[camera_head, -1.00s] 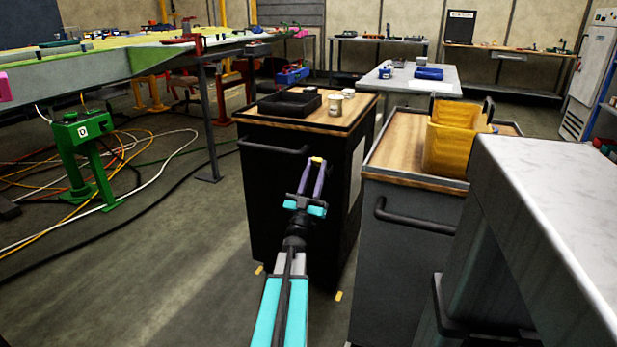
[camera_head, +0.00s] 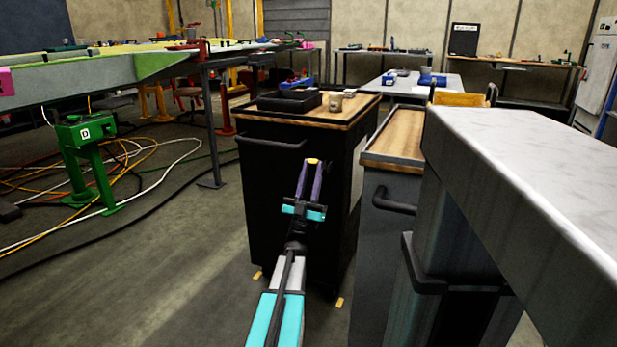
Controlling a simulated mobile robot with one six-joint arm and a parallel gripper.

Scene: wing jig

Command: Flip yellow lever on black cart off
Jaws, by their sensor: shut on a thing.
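The black cart (camera_head: 270,210) stands in the middle, with a wooden top and a dark handle (camera_head: 272,142) on its front side. My gripper (camera_head: 312,166) is in front of the cart, below its top edge. Its purple fingers point up and away and are shut on a small yellow piece (camera_head: 313,161), which looks like the yellow lever. Only a little of this piece shows between the fingertips, so I cannot tell its full shape or which way it is set.
A black tray (camera_head: 289,102) and a cup (camera_head: 335,102) sit on the cart. A grey cart (camera_head: 385,235) and a pale worktop (camera_head: 530,180) crowd the right. A green stand (camera_head: 90,165) and cables lie left. Floor is open front left.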

